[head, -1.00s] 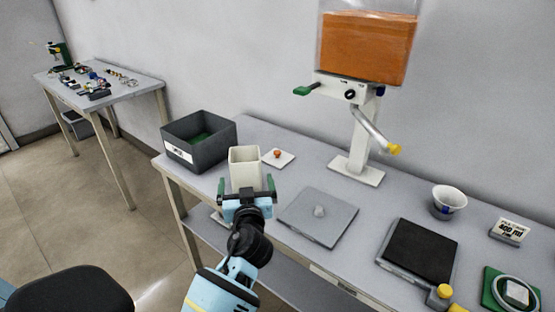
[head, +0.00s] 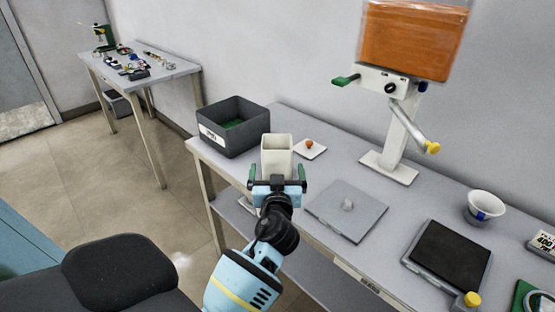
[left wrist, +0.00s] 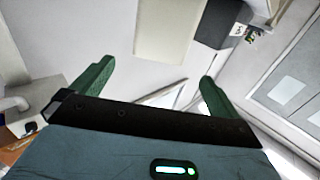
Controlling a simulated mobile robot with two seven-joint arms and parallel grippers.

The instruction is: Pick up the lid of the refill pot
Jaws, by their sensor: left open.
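The refill pot (head: 277,147) is a cream, square, open-topped pot near the left end of the long grey table. A small white square plate with an orange knob, apparently its lid (head: 317,153), lies flat on the table just right of and behind the pot. My left gripper (head: 277,174) is open, its green fingers in front of the pot in the head view and hiding its lower part. In the left wrist view the fingers (left wrist: 157,72) are apart with nothing between them, and the cream pot (left wrist: 165,28) shows beyond them. My right gripper is not in view.
A dark grey bin (head: 233,128) stands left of the pot. A grey square plate with a pale knob (head: 330,213) lies in front. Right are a dispenser with orange contents (head: 411,45), a white cup (head: 486,205) and a black-topped device (head: 447,255). Another table (head: 172,71) stands back left.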

